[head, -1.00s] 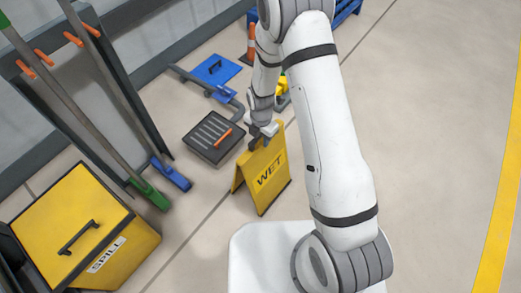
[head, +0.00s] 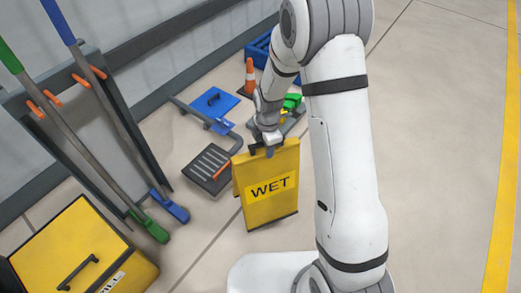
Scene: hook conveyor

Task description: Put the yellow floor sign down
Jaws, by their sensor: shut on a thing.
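The yellow floor sign (head: 268,208), marked WET, is in the middle of the head view. It is upright, with its two panels slightly spread. My gripper (head: 268,148) is at its top edge and shut on it. The fingertips are partly hidden by the sign's top and the wrist. I cannot tell whether the sign's lower edge touches the floor.
A yellow spill box (head: 75,250) and brooms stand at left. Floor (head: 440,130) is clear at right.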

